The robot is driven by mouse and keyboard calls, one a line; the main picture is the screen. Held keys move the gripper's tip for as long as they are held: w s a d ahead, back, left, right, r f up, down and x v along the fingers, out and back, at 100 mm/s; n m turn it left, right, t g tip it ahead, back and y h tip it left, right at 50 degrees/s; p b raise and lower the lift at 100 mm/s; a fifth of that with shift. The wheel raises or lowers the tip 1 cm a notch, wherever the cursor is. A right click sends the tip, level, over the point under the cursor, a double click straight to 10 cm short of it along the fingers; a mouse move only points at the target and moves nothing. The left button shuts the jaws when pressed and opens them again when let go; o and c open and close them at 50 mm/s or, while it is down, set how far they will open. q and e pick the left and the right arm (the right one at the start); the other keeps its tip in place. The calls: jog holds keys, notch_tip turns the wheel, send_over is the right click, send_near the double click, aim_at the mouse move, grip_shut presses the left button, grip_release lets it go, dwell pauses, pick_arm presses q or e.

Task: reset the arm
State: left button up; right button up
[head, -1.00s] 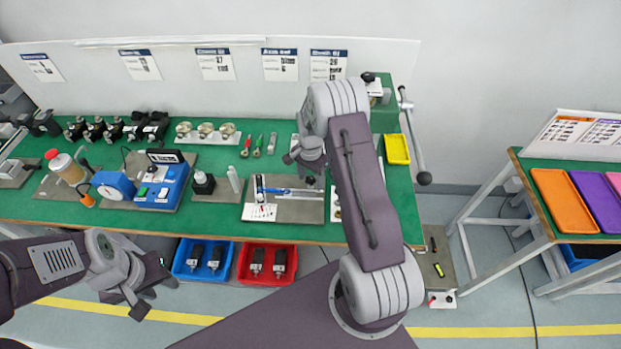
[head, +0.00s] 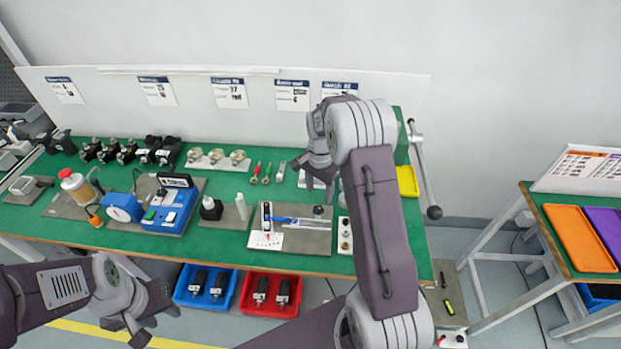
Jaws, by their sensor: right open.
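My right arm reaches up over the right part of the green bench (head: 130,242) and bends back at its elbow. My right gripper (head: 320,184) hangs above the bench, pointing down with its fingers apart, and nothing shows between them. My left gripper (head: 155,322) is at the lower left, in front of the bench and below its top. Its fingers look apart and I see nothing held. The grey board with a blue-handled tool (head: 298,222) lies on the bench below and left of my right gripper.
A blue bin (head: 178,293) and a red bin (head: 243,300) with dark parts sit under the bench's front edge. A blue device (head: 178,215) and a glue bottle (head: 75,186) stand at the left. A lever (head: 427,180) rises at the right end. A side table holds an orange tray (head: 578,240).

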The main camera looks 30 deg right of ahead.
jog(key=s+a+r+n+t, duration=0.1)
jog(key=s+a+r+n, duration=0.2)
jog(key=s+a+r, duration=0.35)
jog(key=s+a+f+n, duration=0.1)
jog(key=s+a+n, duration=0.1)
jog(key=s+n, duration=0.3)
jog(key=s+a+f+n, duration=0.2)
jog(key=s+n, duration=0.3)
jog(key=s, duration=0.2)
jog(key=shift+a, duration=0.3)
jog(key=shift+r, duration=0.1)
